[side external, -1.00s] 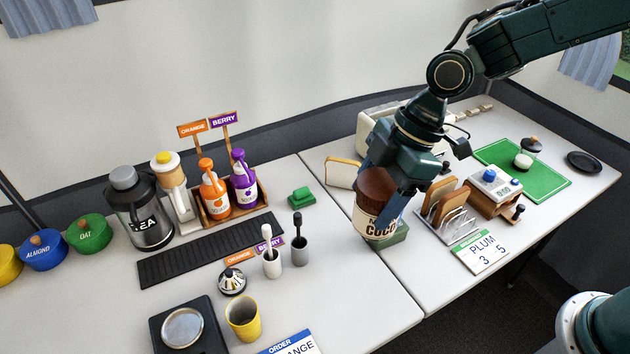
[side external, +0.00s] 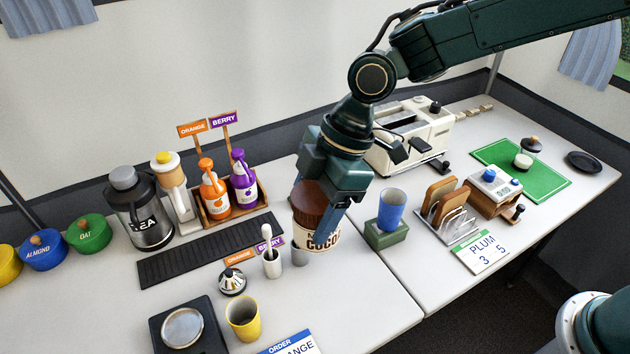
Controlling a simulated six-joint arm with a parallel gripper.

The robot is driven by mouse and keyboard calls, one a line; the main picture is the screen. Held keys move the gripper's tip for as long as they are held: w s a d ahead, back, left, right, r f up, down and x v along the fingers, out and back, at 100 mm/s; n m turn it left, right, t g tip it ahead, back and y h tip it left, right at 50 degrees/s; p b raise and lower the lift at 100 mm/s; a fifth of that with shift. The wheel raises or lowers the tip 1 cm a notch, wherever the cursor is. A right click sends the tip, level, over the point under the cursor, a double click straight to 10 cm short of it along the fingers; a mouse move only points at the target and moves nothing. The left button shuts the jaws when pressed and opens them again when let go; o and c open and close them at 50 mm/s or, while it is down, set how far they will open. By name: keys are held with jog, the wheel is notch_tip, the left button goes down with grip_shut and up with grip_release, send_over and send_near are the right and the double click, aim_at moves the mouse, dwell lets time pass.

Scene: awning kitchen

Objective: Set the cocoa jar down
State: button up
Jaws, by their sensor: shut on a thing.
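A blue cup (side external: 391,208) on a green block (side external: 386,235) stands right of the jar. The white utensil holder (side external: 271,263) and bottle rack (side external: 222,212) are left. A toast rack (side external: 460,226) and toaster (side external: 428,134) are further right. Counter in front of the jar is clear.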

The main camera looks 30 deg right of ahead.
jog(key=a, duration=0.6)
notch_tip(320, 180, down, 16)
jog(key=shift+r+n, duration=0.15)
jog(key=shift+n, duration=0.25)
jog(key=shift+s+d, duration=0.1)
jog(key=shift+f, duration=2.1)
jog(key=shift+f, duration=0.15)
jog(key=o, duration=1.2)
jog(key=v, duration=1.2)
